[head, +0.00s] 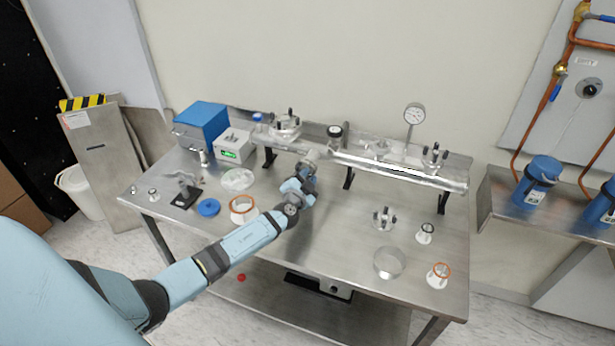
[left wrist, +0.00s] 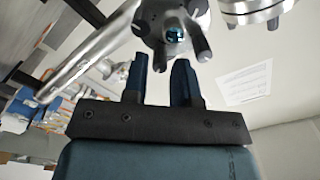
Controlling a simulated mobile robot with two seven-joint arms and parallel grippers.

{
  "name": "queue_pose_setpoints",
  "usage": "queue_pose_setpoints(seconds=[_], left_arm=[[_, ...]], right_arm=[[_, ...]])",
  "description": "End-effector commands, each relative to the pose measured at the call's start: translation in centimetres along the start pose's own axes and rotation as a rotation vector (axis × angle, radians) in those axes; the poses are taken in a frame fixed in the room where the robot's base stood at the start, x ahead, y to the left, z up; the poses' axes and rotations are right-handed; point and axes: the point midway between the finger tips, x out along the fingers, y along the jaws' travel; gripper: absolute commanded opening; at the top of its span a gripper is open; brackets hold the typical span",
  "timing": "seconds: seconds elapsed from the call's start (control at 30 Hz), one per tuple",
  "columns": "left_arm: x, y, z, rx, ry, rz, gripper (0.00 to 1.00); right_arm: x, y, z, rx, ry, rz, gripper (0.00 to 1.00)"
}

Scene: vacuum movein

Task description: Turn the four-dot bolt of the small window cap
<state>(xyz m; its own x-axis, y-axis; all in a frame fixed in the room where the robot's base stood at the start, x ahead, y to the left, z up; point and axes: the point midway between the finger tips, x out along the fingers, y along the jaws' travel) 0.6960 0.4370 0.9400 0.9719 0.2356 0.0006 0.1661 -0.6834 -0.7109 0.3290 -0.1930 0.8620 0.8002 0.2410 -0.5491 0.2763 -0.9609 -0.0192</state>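In the left wrist view, a small silver cap (left wrist: 168,22) with a teal centre and several dark-tipped bolts (left wrist: 202,50) around it is just beyond my fingertips. Dots on the bolts are too small to read. My right gripper is out of view.
The tube carries a bolted flange (head: 285,125), other fittings and a gauge (head: 414,113) on the steel table (head: 335,235). A loose bolted cap (head: 384,217), a metal ring (head: 389,263) and small flanges lie at right. A blue box (head: 201,122) stands back left.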

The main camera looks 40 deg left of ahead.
Motion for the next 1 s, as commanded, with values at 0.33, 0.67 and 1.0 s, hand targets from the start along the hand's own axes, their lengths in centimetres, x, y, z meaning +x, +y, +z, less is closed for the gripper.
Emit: queue_pose_setpoints(seconds=[0.33, 0.67, 1.0], left_arm=[[0.2, 0.1, 0.1, -0.001, -0.001, 0.001, 0.19], [0.2, 0.1, 0.1, 0.007, 0.0, 0.001, 0.0], [0.2, 0.2, 0.2, 0.144, 0.001, 0.0, 0.0]], right_arm=[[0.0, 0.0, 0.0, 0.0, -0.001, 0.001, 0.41], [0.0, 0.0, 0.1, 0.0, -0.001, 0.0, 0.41], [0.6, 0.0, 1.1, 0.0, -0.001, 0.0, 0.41]])
